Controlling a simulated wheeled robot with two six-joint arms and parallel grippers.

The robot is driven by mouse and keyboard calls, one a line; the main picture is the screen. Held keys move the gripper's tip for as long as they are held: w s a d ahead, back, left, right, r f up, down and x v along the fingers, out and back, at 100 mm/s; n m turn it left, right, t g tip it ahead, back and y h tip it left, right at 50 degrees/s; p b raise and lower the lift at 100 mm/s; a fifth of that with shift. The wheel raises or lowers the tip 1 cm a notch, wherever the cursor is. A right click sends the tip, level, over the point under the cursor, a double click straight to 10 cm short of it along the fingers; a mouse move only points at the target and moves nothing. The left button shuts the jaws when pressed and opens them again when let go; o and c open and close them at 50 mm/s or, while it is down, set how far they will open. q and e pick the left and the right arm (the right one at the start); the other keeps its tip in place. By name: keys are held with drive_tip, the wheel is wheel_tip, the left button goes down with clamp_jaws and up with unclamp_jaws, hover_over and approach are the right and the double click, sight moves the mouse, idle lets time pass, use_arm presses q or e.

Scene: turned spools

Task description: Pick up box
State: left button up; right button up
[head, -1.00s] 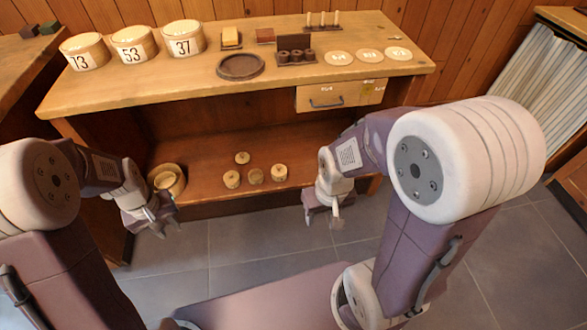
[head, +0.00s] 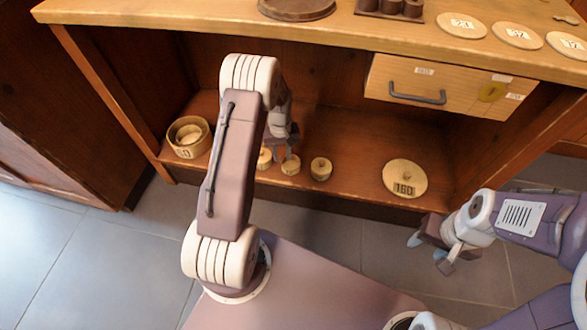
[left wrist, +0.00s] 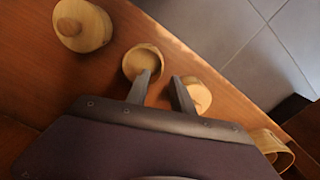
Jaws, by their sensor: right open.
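A round open wooden box (head: 188,138) with a number label stands at the left end of the lower shelf, a pale round piece inside it. Small round wooden pieces with knobs (head: 321,169) stand on the shelf. My left gripper (head: 284,152) reaches over the shelf beside them, partly hidden by my arm. In the left wrist view its fingers (left wrist: 161,82) are apart with nothing held, over a hollow round piece (left wrist: 142,61) and another round piece (left wrist: 198,96). My right gripper (head: 430,255) is open and empty, in front of the shelf at the right.
A round disc labelled 160 (head: 405,179) lies on the right of the shelf (head: 360,150). Above is the workbench (head: 190,14) with a dark round tray (head: 296,7), and a drawer (head: 437,87) with a handle. Grey floor tiles lie in front.

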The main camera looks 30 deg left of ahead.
use_arm(q)
wheel_tip(320, 180, down, 6)
drive_tip(key=b, duration=0.4)
drive_tip(key=shift+r+b, duration=0.1)
drive_tip(key=shift+b, duration=0.25)
drive_tip(key=shift+r, duration=0.2)
clamp_jaws()
drive_tip(key=shift+r+p, duration=0.1)
drive_tip(key=shift+p, duration=0.2)
drive_tip(key=shift+r, duration=0.25)
wheel_tip(320, 180, up, 4)
drive_tip(key=p, duration=0.4)
drive_tip(key=shift+r, duration=0.2)
drive_tip(key=s+d+r+p, duration=0.4)
drive_tip(key=d+r+p, duration=0.2)
drive_tip(key=d, duration=0.5)
drive_tip(key=shift+p, duration=0.4)
